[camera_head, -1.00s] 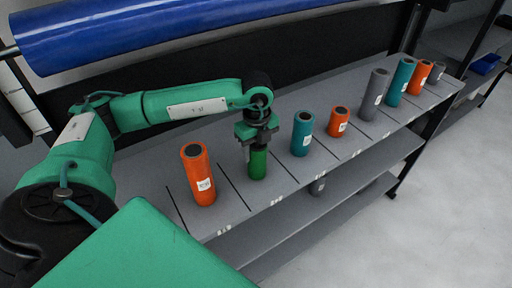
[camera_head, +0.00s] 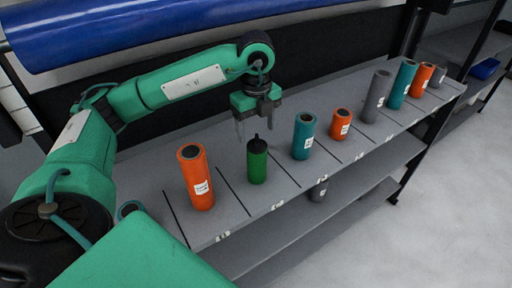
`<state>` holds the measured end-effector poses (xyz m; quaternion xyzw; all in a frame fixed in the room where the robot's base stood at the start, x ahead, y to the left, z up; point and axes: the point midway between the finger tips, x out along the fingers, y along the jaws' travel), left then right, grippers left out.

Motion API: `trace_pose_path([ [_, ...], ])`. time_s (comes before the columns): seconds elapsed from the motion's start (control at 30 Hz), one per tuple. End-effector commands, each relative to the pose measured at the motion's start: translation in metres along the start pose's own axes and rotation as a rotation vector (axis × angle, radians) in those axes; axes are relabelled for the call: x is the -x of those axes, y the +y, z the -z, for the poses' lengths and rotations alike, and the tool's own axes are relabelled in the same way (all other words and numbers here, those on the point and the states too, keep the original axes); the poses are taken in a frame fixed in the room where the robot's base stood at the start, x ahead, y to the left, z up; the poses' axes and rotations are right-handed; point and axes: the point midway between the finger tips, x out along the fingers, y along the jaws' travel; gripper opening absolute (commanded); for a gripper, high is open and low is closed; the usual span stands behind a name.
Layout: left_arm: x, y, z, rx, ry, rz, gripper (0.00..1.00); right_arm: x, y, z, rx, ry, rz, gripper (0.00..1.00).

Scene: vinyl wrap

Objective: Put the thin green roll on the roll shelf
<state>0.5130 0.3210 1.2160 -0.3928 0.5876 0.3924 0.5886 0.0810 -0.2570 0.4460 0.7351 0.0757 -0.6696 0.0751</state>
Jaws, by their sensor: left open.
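The thin green roll (camera_head: 257,163) stands upright on the grey roll shelf (camera_head: 233,213), in the slot between a wide orange roll (camera_head: 196,178) and a teal roll (camera_head: 303,136). My right gripper does not show.
Farther along the shelf stand a short orange roll (camera_head: 340,124), a tall grey roll (camera_head: 376,96) and several more rolls. A grey roll (camera_head: 319,190) lies on the lower shelf. A large blue roll (camera_head: 180,27) hangs behind my left arm.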

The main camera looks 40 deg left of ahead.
Motion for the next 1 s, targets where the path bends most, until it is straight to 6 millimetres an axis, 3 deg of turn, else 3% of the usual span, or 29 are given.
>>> trace_pose_path([
  [0.13,0.022,-0.001,0.0,0.001,-0.001,0.003,0.72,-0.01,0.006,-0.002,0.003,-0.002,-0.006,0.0],
  [0.3,0.036,0.0,0.0,0.001,0.0,-0.001,0.72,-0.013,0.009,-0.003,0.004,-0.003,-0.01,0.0],
  [1.0,0.039,0.0,0.0,0.0,0.0,-0.002,0.72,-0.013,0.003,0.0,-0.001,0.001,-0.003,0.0],
])
